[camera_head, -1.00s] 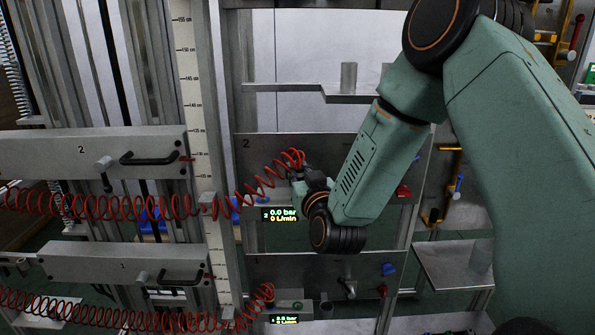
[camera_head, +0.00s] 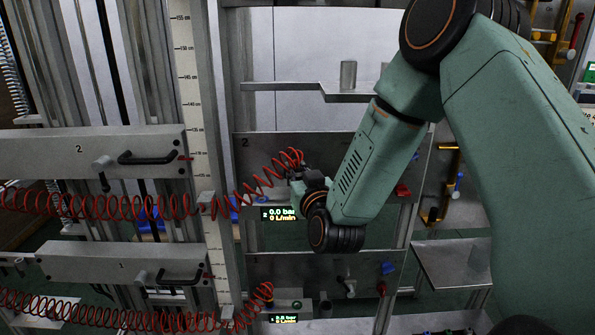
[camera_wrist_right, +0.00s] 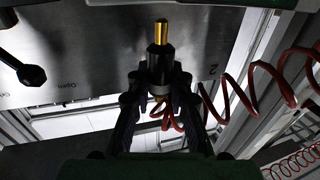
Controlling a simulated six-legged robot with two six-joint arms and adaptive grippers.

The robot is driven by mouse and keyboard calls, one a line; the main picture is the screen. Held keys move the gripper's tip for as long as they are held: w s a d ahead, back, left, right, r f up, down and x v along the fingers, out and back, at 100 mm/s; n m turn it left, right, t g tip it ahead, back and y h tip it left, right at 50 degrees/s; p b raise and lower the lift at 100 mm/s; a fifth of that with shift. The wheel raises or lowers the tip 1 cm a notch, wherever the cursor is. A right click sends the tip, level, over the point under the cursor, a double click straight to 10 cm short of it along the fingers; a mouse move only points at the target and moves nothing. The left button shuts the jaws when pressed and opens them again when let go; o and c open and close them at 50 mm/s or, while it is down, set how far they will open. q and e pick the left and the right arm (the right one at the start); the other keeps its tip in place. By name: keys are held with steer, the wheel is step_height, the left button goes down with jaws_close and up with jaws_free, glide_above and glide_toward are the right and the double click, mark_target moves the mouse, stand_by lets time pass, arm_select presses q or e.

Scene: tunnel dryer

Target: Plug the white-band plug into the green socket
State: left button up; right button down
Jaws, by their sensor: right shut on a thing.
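The plug (camera_wrist_right: 158,58) shows in the right wrist view with a brass tip, a black body and a pale band (camera_wrist_right: 158,89) low on it. My right gripper (camera_wrist_right: 157,82) is shut around its lower body, and the brass tip points away from the gripper. A red coiled hose (camera_wrist_right: 215,100) runs from behind the plug. In the head view my right gripper (camera_head: 302,178) is small and partly hidden by its own wrist, in front of the panel marked 2 (camera_head: 330,148). I cannot make out the green socket for certain. My left gripper is not in view.
A pressure display (camera_head: 279,215) sits just below my right gripper. A lower panel (camera_head: 320,268) carries another hose and display. A red coiled hose (camera_head: 110,206) stretches across the left. A metal shelf (camera_head: 352,97) juts out above. A black lever (camera_wrist_right: 20,66) shows in the wrist view.

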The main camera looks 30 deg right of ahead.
steer(key=shift+s+a+r, duration=0.1)
steer(key=shift+a, duration=0.05)
steer(key=shift+f, duration=0.2)
steer(key=shift+f+b, duration=0.3)
steer(key=shift+b, duration=0.1)
steer(key=shift+f+b, duration=0.3)
steer(key=shift+f, duration=0.1)
steer(key=shift+f+b, duration=0.55)
steer(key=shift+f, duration=0.2)
steer(key=c, duration=1.2)
jaws_free()
steer(key=shift+o, duration=0.3)
steer(key=shift+r, duration=0.1)
